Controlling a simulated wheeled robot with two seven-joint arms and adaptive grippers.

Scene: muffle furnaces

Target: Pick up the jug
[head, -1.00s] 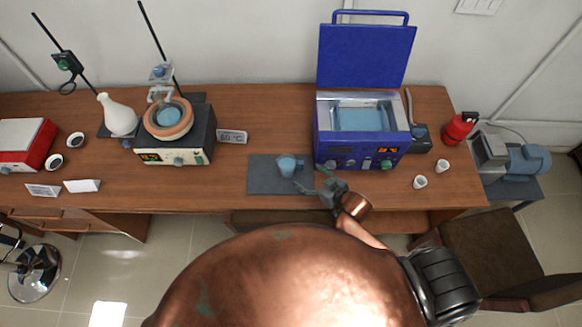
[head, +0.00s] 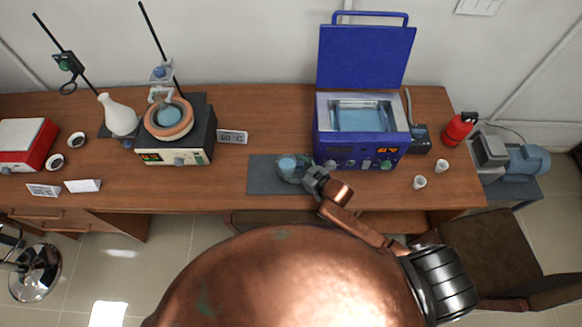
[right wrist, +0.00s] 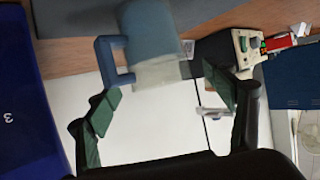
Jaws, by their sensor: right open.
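The jug (head: 287,164) is a small translucent blue vessel standing on the dark grey mat (head: 262,182) in front of the blue bath. In the right wrist view the jug (right wrist: 156,45) shows a blue handle (right wrist: 107,58) on its left side. My right gripper (head: 302,175) is at the right side of the jug in the head view. In the right wrist view its green-padded fingers (right wrist: 165,105) are spread apart, with the jug's handle beyond the left finger. Nothing is between the pads. My left gripper is not in view.
A blue water bath (head: 345,150) with its lid raised stands just behind and right of the mat. Two small white cups (head: 420,182) stand at the right. A heating unit (head: 178,152) with a copper-coloured bowl is at the left. The desk between it and the mat is mostly clear.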

